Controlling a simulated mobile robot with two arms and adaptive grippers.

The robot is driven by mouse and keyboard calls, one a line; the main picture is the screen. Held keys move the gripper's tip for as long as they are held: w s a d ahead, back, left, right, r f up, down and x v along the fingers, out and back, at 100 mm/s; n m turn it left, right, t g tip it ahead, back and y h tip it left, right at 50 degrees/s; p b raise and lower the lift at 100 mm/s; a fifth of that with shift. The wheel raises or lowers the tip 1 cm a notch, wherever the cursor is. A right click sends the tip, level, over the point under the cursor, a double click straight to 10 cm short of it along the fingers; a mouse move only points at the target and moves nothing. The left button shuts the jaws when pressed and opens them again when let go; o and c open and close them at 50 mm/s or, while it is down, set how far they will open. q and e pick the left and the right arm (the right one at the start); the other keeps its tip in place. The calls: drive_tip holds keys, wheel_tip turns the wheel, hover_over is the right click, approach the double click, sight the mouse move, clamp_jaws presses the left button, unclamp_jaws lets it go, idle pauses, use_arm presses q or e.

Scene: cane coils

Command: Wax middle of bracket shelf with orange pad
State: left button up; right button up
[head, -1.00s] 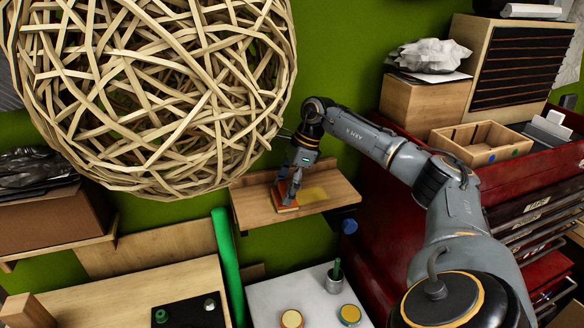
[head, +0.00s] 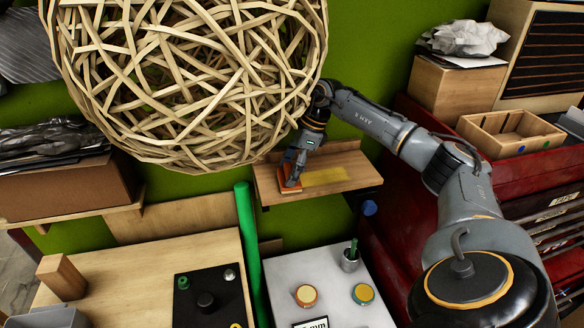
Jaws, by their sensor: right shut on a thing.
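The bracket shelf (head: 355,171) is a small wooden shelf on the green wall. My right gripper (head: 291,178) is shut on the orange pad (head: 289,186) and points down at the left part of the shelf. The gripper hides part of the pad. My left gripper is not in view.
A large woven cane ball (head: 190,80) hangs close to the left of my right gripper. A green pole (head: 249,250) stands below the shelf's left end. A white table (head: 335,290) holds two round tins and a small cup. A red cabinet (head: 440,130) stands right.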

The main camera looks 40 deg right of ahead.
drive_tip(key=shift+r+p, duration=2.05)
drive_tip(key=shift+r, duration=0.95)
drive_tip(key=shift+d+r, duration=0.1)
drive_tip(key=shift+r+p, duration=0.95)
drive_tip(key=shift+r, duration=0.5)
drive_tip(key=shift+f, duration=0.1)
